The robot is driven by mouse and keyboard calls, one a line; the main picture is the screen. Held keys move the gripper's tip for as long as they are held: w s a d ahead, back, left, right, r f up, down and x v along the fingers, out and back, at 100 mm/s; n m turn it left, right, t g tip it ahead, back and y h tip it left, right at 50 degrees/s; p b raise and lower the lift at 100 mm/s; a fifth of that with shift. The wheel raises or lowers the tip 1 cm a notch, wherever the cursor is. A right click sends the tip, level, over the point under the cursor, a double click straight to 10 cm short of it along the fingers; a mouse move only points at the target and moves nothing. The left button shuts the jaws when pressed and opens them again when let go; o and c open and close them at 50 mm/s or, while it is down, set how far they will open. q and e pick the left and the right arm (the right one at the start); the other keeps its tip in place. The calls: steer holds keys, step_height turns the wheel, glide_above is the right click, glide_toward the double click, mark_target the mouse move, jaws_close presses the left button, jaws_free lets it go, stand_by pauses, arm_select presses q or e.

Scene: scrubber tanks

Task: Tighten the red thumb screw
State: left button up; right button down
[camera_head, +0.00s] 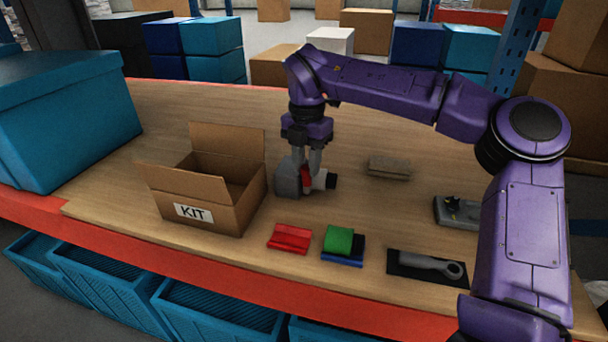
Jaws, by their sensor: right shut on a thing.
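The red thumb screw (307,177) shows as a small red part on a grey fitting (287,180) with a dark end at its right. The fitting stands on the wooden table, just right of the KIT box. My right gripper (308,172) reaches down from above and is shut on the red thumb screw. Its fingers hide part of the screw, and I cannot tell how far the screw is turned. My left gripper is not in view.
An open cardboard KIT box (222,216) stands left of the fitting. Red cloth (290,238), green cloth (338,240) and a grey wrench on a black mat (400,270) lie along the front. A tan block (389,166) and grey device (456,216) lie to the right. A blue bin (65,115) stands far left.

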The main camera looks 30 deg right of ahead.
mark_target(306, 167)
steer(key=m+b, duration=0.2)
steer(key=b, duration=0.1)
steer(key=m+b, duration=0.3)
steer(key=f+m+b, duration=0.1)
steer(key=m+b, duration=0.2)
steer(key=shift+a, duration=0.1)
steer(key=shift+w+r+m+b, duration=0.1)
steer(key=shift+r+m+b, duration=0.1)
steer(key=shift+m+b, duration=0.75)
steer(key=shift+w+r+m+b, duration=0.1)
steer(key=shift+r+m+b, duration=0.05)
steer(key=shift+m+b, duration=0.75)
steer(key=c, duration=0.9)
jaws_free()
steer(key=shift+s+r, duration=0.1)
steer(key=shift+o, duration=0.2)
steer(key=shift+r, duration=0.1)
step_height(306, 167, up, 10)
steer(key=p, duration=0.5)
steer(key=shift+r, duration=0.2)
